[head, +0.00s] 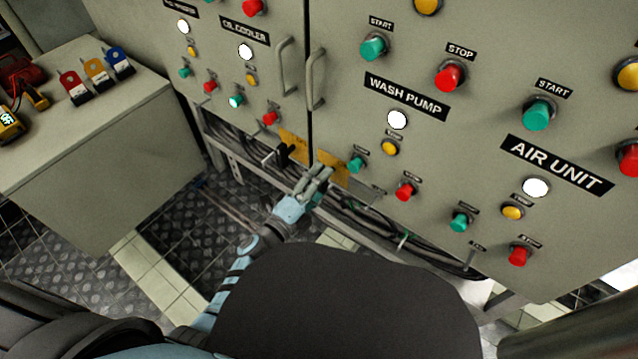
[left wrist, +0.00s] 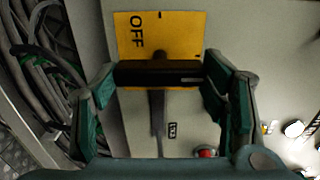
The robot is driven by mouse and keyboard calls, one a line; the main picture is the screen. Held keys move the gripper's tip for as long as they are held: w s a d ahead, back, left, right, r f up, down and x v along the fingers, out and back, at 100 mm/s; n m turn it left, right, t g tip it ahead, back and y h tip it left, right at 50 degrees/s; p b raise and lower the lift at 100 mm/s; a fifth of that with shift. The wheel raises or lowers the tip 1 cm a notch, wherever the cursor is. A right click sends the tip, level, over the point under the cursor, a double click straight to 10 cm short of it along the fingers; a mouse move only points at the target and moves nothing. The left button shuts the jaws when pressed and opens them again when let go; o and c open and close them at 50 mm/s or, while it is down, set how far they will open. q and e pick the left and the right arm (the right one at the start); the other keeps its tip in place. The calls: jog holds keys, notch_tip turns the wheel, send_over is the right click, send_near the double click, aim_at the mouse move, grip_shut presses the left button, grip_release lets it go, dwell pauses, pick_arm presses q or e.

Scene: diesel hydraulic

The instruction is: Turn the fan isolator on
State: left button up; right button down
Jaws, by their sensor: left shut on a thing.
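The isolator in my left gripper has a yellow plate (left wrist: 182,28) lettered OFF and a black bar handle (left wrist: 158,74). In the left wrist view the bar lies crosswise between my left fingertips (left wrist: 160,80), one at each end, and they are shut on it. In the head view my left gripper (head: 319,181) is at the yellow plate (head: 334,173) low on the right cabinet and hides its handle. The isolator's name and any ON mark cannot be read. My right gripper is not in view.
A second yellow plate with a black handle (head: 285,153) is close by on the left cabinet. Green, red and yellow buttons and white lamps cover the panels (head: 397,119). Cables (head: 370,222) run below. A grey bench (head: 95,155) with padlocks stands left.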

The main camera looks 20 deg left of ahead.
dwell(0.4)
pick_arm(q)
jog(key=o, duration=1.1)
jog(key=shift+c, duration=0.2)
jog(key=shift+o, duration=0.4)
jog(key=v, duration=1.2)
